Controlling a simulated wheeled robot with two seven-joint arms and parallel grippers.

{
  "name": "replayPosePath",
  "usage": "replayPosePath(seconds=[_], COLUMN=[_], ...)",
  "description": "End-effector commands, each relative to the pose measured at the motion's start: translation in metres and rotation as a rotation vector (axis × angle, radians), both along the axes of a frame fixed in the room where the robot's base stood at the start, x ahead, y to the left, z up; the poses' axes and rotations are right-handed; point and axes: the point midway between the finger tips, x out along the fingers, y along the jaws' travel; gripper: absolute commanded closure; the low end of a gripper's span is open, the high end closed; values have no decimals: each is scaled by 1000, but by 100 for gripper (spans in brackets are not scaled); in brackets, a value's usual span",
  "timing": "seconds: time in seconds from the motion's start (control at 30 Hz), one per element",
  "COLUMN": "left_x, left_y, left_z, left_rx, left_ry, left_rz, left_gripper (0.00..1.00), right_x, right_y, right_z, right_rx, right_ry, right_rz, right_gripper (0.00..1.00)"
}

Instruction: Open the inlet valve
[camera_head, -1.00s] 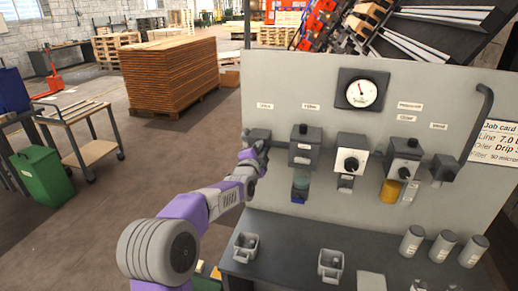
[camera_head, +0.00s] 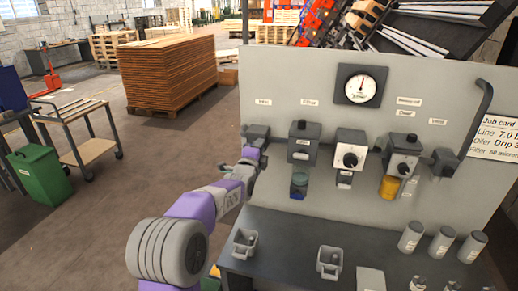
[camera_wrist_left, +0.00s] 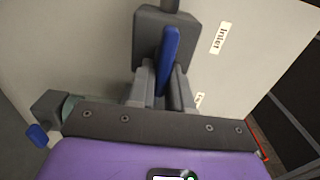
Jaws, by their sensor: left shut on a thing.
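The inlet valve (camera_head: 258,131) is a dark block at the left of the grey panel, under a small white label. In the left wrist view its dark body (camera_wrist_left: 165,35) sits beside the label "Inlet", and its blue lever (camera_wrist_left: 169,50) runs nearly in line with the body. My left gripper (camera_head: 252,148) is at the valve, its wrist just below it. In the left wrist view its two fingers (camera_wrist_left: 161,80) are shut on the blue lever, one on each side. The lever is hidden by the gripper in the head view. My right gripper is not in view.
A filter unit (camera_head: 304,143), a regulator (camera_head: 350,148) and an oiler (camera_head: 403,155) hang right of the valve. A gauge (camera_head: 360,86) is above them. Small bins (camera_head: 245,243) and several grey cylinders (camera_head: 442,246) stand on the bench below. Open floor lies left of the panel.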

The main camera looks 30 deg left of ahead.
Motion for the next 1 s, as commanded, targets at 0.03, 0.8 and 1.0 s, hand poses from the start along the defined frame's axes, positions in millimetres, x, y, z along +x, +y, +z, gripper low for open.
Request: replayPosePath(seconds=[0.03,0.8,1.0], left_x=[0,-7,-33], left_y=[1,-1,-7], left_z=[0,1,1], left_rx=[5,1,0], left_ry=[1,0,-1], left_rz=[1,0,0], left_gripper=[100,60,60], right_x=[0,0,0], right_y=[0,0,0], right_z=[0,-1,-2], right_rx=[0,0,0], right_ry=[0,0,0], right_rz=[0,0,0], right_gripper=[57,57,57])
